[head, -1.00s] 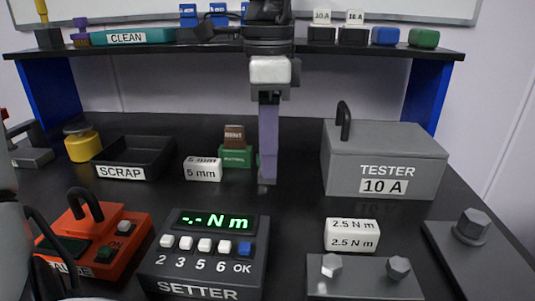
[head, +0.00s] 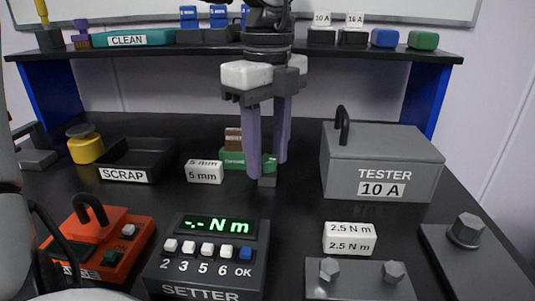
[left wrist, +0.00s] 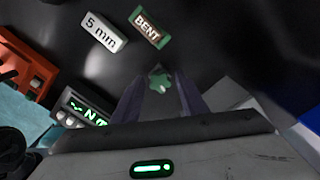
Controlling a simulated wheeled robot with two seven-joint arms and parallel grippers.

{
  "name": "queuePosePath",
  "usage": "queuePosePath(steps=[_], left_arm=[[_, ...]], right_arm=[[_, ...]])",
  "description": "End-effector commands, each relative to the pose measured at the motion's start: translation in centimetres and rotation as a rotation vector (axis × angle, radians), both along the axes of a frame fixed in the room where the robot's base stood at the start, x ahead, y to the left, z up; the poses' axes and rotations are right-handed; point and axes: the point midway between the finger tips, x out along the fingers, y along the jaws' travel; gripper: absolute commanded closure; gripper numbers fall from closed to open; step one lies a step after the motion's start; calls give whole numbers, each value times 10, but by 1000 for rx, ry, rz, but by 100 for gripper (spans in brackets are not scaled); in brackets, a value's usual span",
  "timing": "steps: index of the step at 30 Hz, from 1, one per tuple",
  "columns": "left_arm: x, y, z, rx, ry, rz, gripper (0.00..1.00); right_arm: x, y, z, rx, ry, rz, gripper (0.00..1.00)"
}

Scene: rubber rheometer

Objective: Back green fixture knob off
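My left gripper (head: 265,172) points down over the back middle of the table. Its two purple fingers stand apart in the head view. In the left wrist view, a green lobed knob (left wrist: 160,82) lies between the fingertips, with narrow dark gaps seeming to show on both sides. The fingers largely hide the knob in the head view. A small grey block (head: 267,182) shows at the fingertips. Close behind and left is a green block (head: 233,159) with a brown part marked BENT (left wrist: 147,33). My right gripper is not in view.
A white 5 mm block (head: 204,172) stands left of the gripper, near the SCRAP tray (head: 122,175). The grey TESTER box (head: 380,165) is at right. A shelf (head: 150,47) spans the back.

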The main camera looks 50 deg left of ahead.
Motion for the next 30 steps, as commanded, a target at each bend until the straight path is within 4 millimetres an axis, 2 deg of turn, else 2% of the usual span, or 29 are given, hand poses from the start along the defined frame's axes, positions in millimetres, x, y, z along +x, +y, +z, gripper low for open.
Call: queuePosePath(steps=[9, 14, 21, 29, 30], left_arm=[[0, 0, 1, -1, 0, -354, 61], [0, 0, 1, 0, 1, -450, 61], [0, 0, 1, -1, 0, -747, 61], [0, 0, 0, 0, 0, -795, 61], [0, 0, 0, 0, 0, -795, 64]], right_arm=[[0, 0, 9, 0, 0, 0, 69], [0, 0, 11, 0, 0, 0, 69], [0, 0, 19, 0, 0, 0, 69], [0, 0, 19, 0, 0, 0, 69], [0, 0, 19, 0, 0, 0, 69]])
